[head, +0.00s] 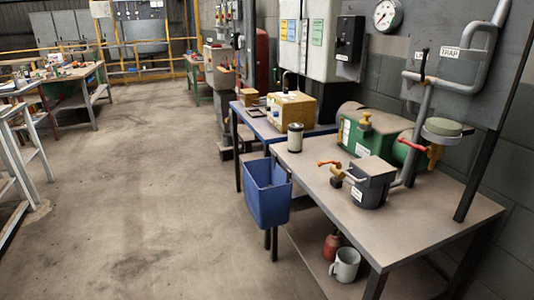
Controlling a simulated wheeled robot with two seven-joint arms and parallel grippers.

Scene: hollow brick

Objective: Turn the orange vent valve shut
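An orange lever handle (329,163) shows in the head view. It sits beside a dark grey box-shaped unit (371,183) on the right-hand bench. A small brass-coloured fitting (338,174) is just below it. The white label on the grey unit is too small to read, so I cannot confirm that this is the vent valve. A red lever (411,145) with a yellow body stands further right by the green machine. Neither of my grippers is in view.
The brown-topped bench (440,220) holds a green machine (370,138) and a pipe labelled TRAP (450,52). A blue bin (267,190) hangs at its left edge. A white mug (345,264) and red bottle (332,245) stand on the lower shelf.

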